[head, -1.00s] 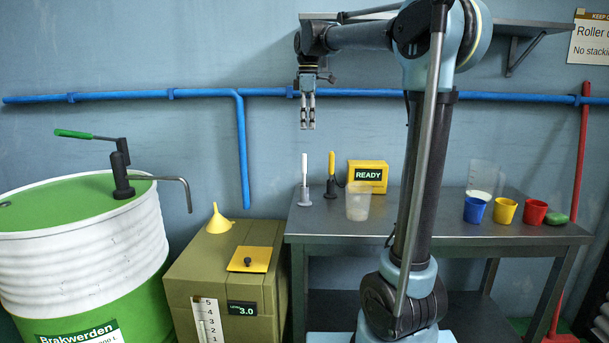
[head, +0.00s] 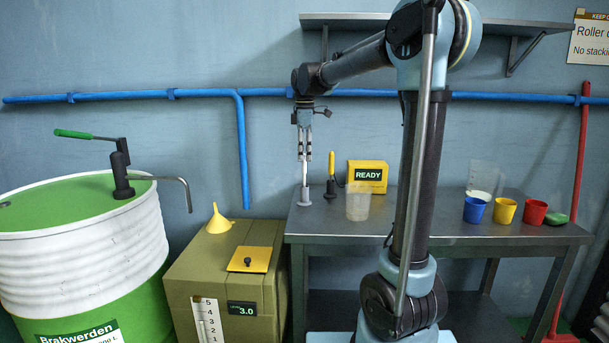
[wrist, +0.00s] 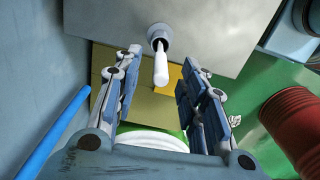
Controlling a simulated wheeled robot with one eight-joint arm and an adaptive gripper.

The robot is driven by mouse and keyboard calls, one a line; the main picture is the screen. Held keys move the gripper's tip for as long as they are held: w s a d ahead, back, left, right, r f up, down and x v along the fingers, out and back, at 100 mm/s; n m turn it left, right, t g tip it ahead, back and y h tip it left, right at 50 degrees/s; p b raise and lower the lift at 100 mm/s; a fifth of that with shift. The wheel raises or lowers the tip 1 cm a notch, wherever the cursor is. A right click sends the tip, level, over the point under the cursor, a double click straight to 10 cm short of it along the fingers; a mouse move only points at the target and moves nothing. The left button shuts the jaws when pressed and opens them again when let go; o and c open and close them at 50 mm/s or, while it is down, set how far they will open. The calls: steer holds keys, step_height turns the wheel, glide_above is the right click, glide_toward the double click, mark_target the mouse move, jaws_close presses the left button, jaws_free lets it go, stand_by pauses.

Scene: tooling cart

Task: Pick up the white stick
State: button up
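The white stick (head: 304,171) stands upright in a small grey holder (head: 304,197) at the left end of the metal table. My gripper (head: 304,157) is just above the holder, pointing down, with its fingers around the stick's upper part. In the wrist view, the white stick (wrist: 160,66) lies between the two spread fingers of my gripper (wrist: 163,85), with a gap on each side. The gripper is open and holds nothing. The fingers partly hide the stick's top in the head view.
A yellow-handled tool (head: 331,168) in a dark holder stands close to the right. Beyond it are a clear cup (head: 358,203) and a yellow READY box (head: 368,176). Blue, yellow and red cups (head: 535,212) stand far right. The table's middle (head: 445,222) is bare.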

mark_target(304, 174)
steer(key=shift+a+f, duration=0.1)
steer(key=shift+f, duration=2.7)
jaws_close()
